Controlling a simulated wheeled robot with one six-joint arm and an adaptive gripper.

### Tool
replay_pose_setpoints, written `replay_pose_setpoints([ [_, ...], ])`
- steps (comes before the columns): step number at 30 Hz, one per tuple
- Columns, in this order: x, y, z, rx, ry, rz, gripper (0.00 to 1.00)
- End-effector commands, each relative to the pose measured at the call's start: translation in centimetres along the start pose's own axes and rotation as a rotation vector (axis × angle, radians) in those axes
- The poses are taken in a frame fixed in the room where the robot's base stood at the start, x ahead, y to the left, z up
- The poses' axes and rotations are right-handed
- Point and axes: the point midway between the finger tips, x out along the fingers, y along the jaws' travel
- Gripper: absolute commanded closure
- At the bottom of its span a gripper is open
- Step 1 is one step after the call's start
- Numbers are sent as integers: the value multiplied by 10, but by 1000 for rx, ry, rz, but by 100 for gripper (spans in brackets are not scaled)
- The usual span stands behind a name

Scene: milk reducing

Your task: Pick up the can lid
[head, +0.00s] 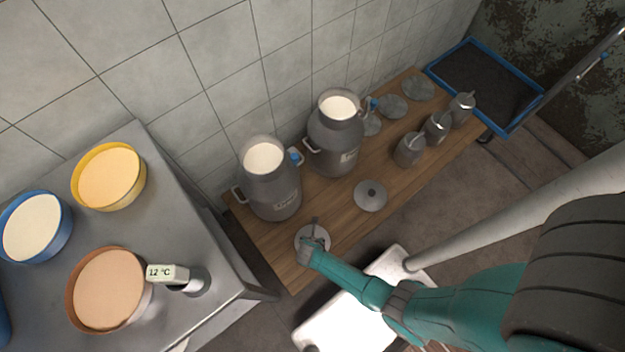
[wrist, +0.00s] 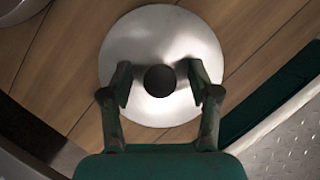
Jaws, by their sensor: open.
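A round, shiny metal can lid (wrist: 160,35) with a black knob (wrist: 160,81) lies on the wooden bench in the wrist view. In the head view this lid (head: 301,234) is at the bench's near left end, partly covered by my gripper (head: 311,243). In the wrist view my gripper (wrist: 160,84) is open, one finger on each side of the knob, with visible gaps between fingers and knob. Its fingers overlap the lid, but I cannot tell whether they touch it. A second lid (head: 370,196) with a dark knob lies farther right on the bench.
Two open milk cans (head: 272,190) (head: 335,143) stand behind the lids, near the tiled wall. Several small metal containers (head: 409,150) and flat discs (head: 391,106) occupy the bench's far end. A metal table (head: 210,256) with colored bowls stands left.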

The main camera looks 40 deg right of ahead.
Motion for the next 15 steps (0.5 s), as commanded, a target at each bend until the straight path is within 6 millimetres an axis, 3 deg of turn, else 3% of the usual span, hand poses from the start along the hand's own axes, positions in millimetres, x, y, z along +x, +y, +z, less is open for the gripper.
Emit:
replay_pose_setpoints([
  [8, 1, 0, 0, 0, 0, 0, 39],
  [15, 1, 0, 0, 0, 0, 0, 99],
])
